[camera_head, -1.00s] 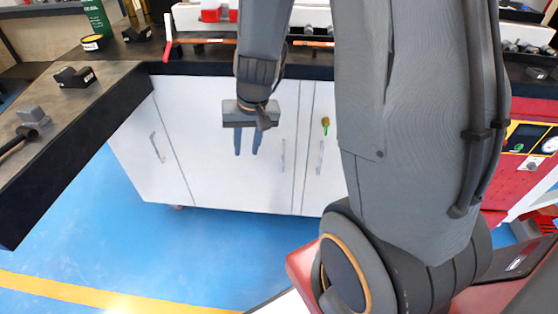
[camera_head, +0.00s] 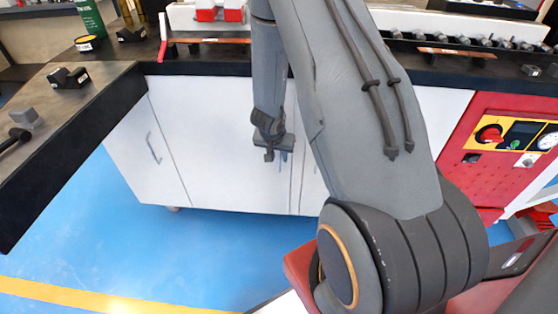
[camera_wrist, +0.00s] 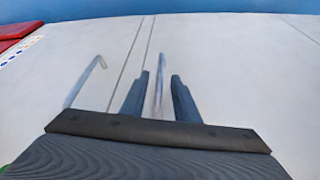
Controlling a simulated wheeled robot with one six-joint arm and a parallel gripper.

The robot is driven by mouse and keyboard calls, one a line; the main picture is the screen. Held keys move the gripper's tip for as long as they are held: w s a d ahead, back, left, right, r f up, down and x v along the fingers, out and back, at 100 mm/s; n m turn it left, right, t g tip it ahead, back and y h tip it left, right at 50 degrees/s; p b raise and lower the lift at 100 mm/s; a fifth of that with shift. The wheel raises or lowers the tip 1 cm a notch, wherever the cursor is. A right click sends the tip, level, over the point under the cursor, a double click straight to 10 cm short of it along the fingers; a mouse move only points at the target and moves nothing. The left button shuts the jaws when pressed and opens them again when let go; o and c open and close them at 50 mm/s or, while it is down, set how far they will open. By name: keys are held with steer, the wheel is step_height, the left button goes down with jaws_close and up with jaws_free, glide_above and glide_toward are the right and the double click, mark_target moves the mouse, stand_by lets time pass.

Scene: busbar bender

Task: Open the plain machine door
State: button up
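The plain white door (camera_head: 215,135) is the wide front panel under the worktop in the head view. It also fills the right side of the wrist view (camera_wrist: 235,75) and looks shut. Its upright bar handle (camera_wrist: 160,85) is between the two dark fingers of my gripper (camera_wrist: 159,76) in the wrist view. The fingers are apart, with a gap on each side of the bar. In the head view my gripper (camera_head: 281,157) is in front of the door's right edge and hides most of the handle.
A second handle (camera_wrist: 85,82) is on the neighbouring door, across the seams. Another handle (camera_head: 153,148) is on the left side panel. The dark worktop (camera_head: 205,62) overhangs the doors. A red control panel (camera_head: 500,150) is at the right. Blue floor (camera_head: 110,235) is clear in front.

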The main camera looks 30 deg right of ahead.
mark_target(279, 158)
steer(key=shift+x, duration=1.8)
jaws_close()
